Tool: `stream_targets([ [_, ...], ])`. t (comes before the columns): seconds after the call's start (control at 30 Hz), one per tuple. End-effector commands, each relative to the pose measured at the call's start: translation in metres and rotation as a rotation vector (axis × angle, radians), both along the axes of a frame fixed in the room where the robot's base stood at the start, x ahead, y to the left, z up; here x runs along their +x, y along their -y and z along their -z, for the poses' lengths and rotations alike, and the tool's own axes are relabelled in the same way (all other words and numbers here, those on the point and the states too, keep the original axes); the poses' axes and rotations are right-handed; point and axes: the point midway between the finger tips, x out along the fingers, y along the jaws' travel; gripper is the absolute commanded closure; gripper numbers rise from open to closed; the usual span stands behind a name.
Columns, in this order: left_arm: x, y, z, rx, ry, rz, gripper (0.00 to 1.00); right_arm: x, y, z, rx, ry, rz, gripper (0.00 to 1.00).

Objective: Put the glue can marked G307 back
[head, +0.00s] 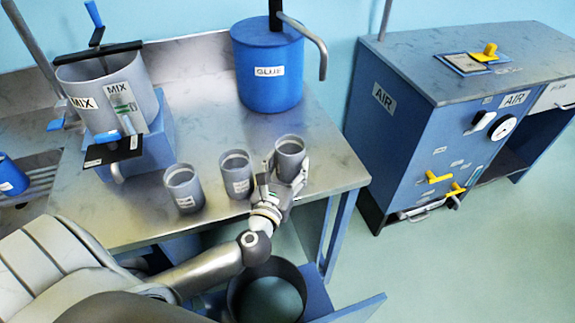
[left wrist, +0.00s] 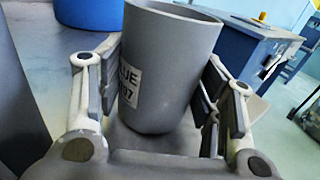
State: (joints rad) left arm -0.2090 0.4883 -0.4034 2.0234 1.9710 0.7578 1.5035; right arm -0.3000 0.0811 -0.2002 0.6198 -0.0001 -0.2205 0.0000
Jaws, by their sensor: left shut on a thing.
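A grey open-topped can (head: 290,152) is at the right end of a row on the metal table, near its front right corner. My left gripper (head: 281,176) is shut on it, with a finger on each side. In the left wrist view the same can (left wrist: 165,75) stands between the fingers (left wrist: 163,105). Its white label reads "LUE" and ends in "07"; the rest is hidden by a finger. I cannot tell whether its base touches the table. My right gripper is not in view.
Two similar grey cans (head: 236,174) (head: 184,188) stand to the left. A blue GLUE drum (head: 268,70) with a bent pipe stands behind. A MIX pot (head: 110,85) is at left. A blue AIR cabinet (head: 400,130) stands right across a gap. A dark round bin (head: 240,300) is below the front edge.

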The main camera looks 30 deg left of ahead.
Motion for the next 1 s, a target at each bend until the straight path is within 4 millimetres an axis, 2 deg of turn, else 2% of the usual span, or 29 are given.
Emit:
stream_targets([
  [0.1, 0.000, 0.000, 0.004, 0.000, 0.000, 0.000, 0.69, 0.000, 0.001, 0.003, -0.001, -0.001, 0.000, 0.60],
  [0.13, 0.000, 0.000, 0.004, 0.000, 0.000, 0.000, 0.38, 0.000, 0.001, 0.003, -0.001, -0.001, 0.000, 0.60],
  [0.3, 0.000, 0.000, 0.003, 0.000, 0.000, 0.000, 0.18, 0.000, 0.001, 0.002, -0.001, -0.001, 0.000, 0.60],
  [0.73, -0.002, 0.001, -0.001, 0.000, -0.001, 0.000, 0.18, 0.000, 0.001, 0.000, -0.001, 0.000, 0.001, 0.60],
  [0.87, -0.018, 0.004, 0.002, -0.001, -0.003, 0.001, 0.18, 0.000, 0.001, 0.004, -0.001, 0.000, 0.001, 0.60],
  [1.0, -0.043, 0.010, 0.003, -0.002, -0.005, 0.001, 0.18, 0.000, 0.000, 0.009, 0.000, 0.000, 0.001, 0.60],
])
